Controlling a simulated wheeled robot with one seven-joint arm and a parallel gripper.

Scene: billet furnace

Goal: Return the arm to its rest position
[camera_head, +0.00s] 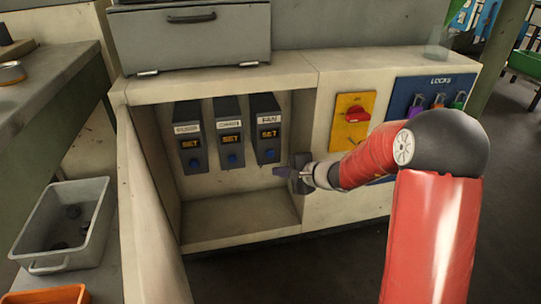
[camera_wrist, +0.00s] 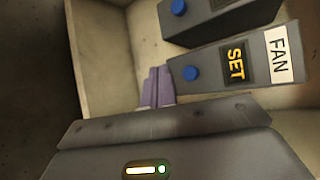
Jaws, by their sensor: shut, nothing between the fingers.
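My red arm reaches in from the right in the head view, and my gripper (camera_head: 279,171) is at the right side of the open cabinet bay. Its fingers are shut with nothing between them. They also show in the wrist view (camera_wrist: 157,88) as two purple-grey tips pressed together. The fingertips are just below and beside the FAN box (camera_head: 266,128), apart from it as far as I can see. The FAN box shows a SET display and a blue button (camera_wrist: 190,73) in the wrist view.
Two similar SET boxes (camera_head: 229,132) (camera_head: 190,137) hang left of the FAN box. A red switch on a yellow plate (camera_head: 353,121) and a blue LOCKS board (camera_head: 402,92) are on the right. A grey bin (camera_head: 100,226) stands at left. The bay's bottom is clear.

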